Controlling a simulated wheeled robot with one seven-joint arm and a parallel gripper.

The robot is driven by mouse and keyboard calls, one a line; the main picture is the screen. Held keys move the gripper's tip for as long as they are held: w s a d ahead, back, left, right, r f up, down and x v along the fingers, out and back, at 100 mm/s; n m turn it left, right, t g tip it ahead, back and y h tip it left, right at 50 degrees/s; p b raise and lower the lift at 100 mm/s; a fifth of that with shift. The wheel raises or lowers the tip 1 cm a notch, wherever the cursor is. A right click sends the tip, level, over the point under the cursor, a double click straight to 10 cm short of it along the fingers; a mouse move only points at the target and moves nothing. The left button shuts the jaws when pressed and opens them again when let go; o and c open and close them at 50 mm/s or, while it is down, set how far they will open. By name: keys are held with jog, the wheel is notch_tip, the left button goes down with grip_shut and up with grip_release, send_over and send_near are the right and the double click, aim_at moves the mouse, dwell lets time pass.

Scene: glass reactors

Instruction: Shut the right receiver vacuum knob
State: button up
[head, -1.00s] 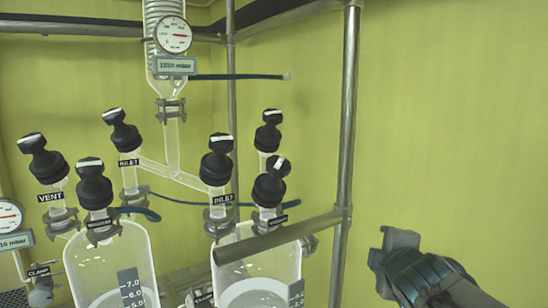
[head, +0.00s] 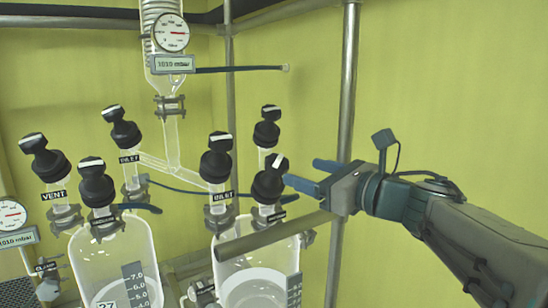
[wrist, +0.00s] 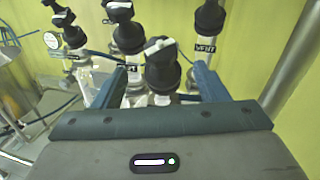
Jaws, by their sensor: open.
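The right receiver (head: 228,262) is a clear glass vessel with several black knobs on top. Its front-right knob (head: 268,187) has a slanted white bar on its cap; its label is too small to read. By position it is the vacuum knob; the other two read INLET (head: 216,160) and, in the wrist view, VENT (wrist: 208,18). My gripper (head: 300,173) is open, its blue fingers pointing left at the front-right knob. In the wrist view this knob (wrist: 162,70) stands between and beyond the open fingers (wrist: 157,85). Contact cannot be told.
A vertical frame post (head: 346,80) stands just behind my gripper. The left receiver (head: 110,255) has its own black knobs.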

aim_at(271, 162)
jog(key=p+x, duration=0.2)
jog(key=x, duration=0.8)
jog(key=shift+w+a+p, duration=0.25)
jog(key=shift+w+p, duration=0.05)
jog(key=shift+p, duration=0.1)
jog(key=shift+f, duration=0.1)
jog(key=c, duration=1)
